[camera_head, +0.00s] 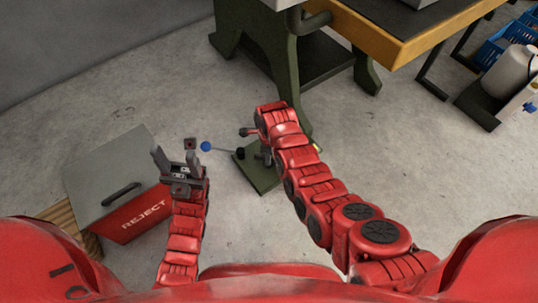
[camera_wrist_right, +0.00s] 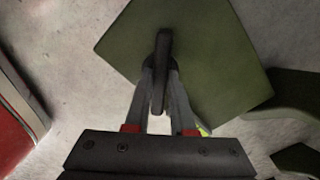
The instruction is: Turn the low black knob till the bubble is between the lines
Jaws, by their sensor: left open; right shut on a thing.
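The low black knob (camera_wrist_right: 162,55) shows in the right wrist view as a dark upright shape between the fingers of my right gripper (camera_wrist_right: 160,72), which is shut on it. A green plate (camera_wrist_right: 215,55) lies behind it; the green plate also shows in the head view (camera_head: 262,180), beside my right arm. A small yellow-green patch (camera_wrist_right: 204,130) peeks out beside the right finger, and one shows in the head view (camera_head: 318,148). I cannot make out a bubble or lines. My left gripper (camera_head: 177,158) is open and empty, left of the plate.
A grey and red REJECT bin (camera_head: 118,188) stands at the left, close to my left gripper. A blue ball (camera_head: 205,146) on a thin rod lies between the grippers. A green machine stand (camera_head: 290,65) and a yellow-edged bench (camera_head: 405,48) are behind.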

